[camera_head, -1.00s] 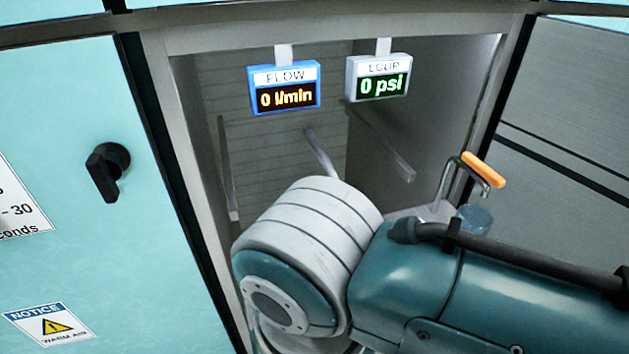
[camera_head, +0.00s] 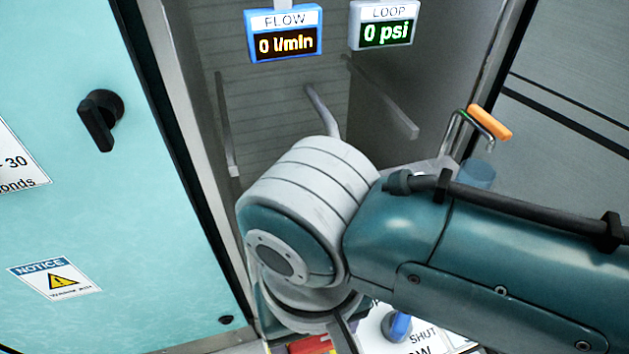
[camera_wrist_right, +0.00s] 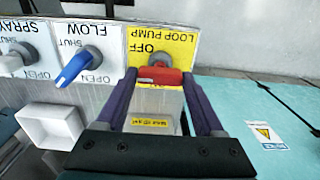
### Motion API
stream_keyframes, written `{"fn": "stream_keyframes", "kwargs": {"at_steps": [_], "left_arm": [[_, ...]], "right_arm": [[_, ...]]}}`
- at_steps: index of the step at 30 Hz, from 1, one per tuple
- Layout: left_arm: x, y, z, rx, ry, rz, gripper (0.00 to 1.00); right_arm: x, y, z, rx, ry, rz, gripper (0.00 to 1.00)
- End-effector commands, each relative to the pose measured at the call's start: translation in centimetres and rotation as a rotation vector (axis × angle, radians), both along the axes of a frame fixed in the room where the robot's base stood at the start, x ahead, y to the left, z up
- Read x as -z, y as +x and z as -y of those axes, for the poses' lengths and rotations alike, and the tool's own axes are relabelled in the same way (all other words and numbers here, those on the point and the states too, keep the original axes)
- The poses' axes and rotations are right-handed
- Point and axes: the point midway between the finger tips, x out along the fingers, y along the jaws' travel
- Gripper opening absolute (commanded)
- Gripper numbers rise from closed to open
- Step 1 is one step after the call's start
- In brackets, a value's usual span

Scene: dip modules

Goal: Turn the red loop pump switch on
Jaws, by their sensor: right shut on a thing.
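The red loop pump switch (camera_wrist_right: 160,77) shows in the right wrist view on a yellow plate (camera_wrist_right: 178,42) marked LOOP PUMP, with OFF above the handle in the picture. The lettering appears upside down. My right gripper (camera_wrist_right: 160,74) has its two purple fingers on either side of the red handle and is shut on it. The handle lies crosswise between the fingers and hides part of the plate. In the head view my right arm hides most of the panel. The FLOW display (camera_head: 284,34) reads 0 l/min and the LOOP display (camera_head: 384,27) reads 0 psi. My left gripper is out of view.
A blue flow handle (camera_wrist_right: 73,69) and a grey spray handle (camera_wrist_right: 18,58) sit beside the switch in the wrist view. A white square tray (camera_wrist_right: 50,124) is below them. An orange-handled tap (camera_head: 489,122) stands at the right in the head view. A teal door (camera_head: 70,190) is at the left.

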Motion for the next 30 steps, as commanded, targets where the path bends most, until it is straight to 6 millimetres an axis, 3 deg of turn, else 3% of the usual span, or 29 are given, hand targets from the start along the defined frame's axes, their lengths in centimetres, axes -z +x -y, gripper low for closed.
{"fn": "stream_keyframes", "kwargs": {"at_steps": [8, 20, 30], "left_arm": [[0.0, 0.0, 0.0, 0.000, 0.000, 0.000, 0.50], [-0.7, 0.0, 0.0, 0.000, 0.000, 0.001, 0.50], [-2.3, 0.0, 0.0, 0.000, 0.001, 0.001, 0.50]], "right_arm": [[0.0, 0.0, 0.0, 0.000, -0.001, 0.000, 0.14], [-0.1, 0.0, 0.0, -0.088, -0.002, 0.000, 0.14], [-0.2, -0.1, 0.0, -0.364, -0.002, -0.002, 0.14]]}}
